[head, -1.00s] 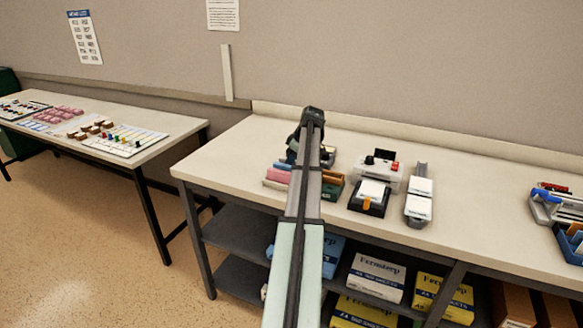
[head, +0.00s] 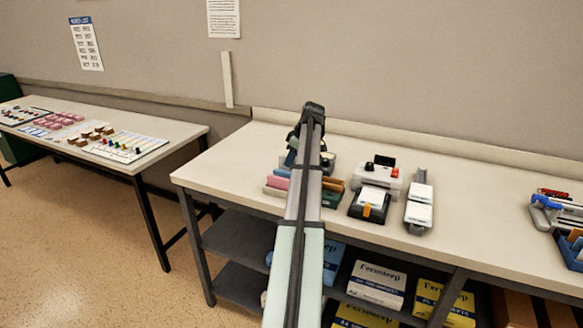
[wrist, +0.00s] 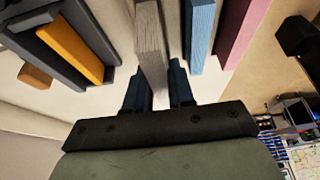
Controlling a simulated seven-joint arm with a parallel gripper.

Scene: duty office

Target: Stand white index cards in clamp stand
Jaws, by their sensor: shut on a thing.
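A pale greyish-white stack, which looks like the white index cards (wrist: 150,40), stands on edge between my fingers in the wrist view. My gripper (wrist: 158,88) is shut on it. A blue stack (wrist: 199,35) and a pink stack (wrist: 240,32) stand to its right, apart from it. A dark holder (wrist: 62,25) with an orange piece (wrist: 72,52) in it is at left. I cannot tell for sure which thing is the clamp stand.
A blue tray (head: 572,250) is at far right. The worktop's left end is clear.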

